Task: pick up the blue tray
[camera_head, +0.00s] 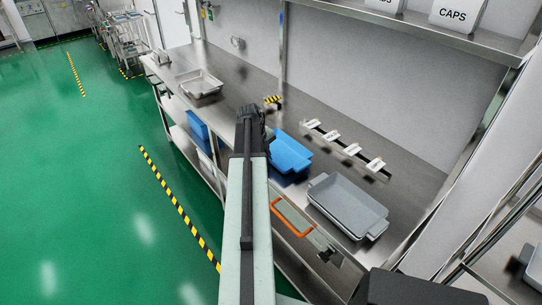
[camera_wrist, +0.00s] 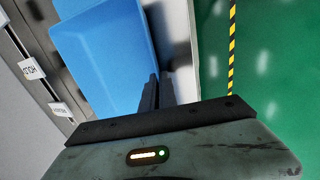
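The blue tray (camera_head: 290,153) sits on the steel bench, right beside the end of my arm. It fills the upper left of the wrist view (camera_wrist: 100,60). My gripper (camera_head: 254,112) is at the tray's left side, over the bench's front part, and my arm covers some of that area. In the wrist view the dark fingers (camera_wrist: 160,78) lie close together at the tray's edge. Whether they touch or grip the rim cannot be told.
A grey tray (camera_head: 347,205) stands to the right on the steel bench (camera_head: 240,75), and a metal tray (camera_head: 199,84) to the far left. Small label signs (camera_head: 343,145) line the back. An orange handle (camera_head: 291,217) is at the front. Green floor (camera_head: 90,170) is free to the left.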

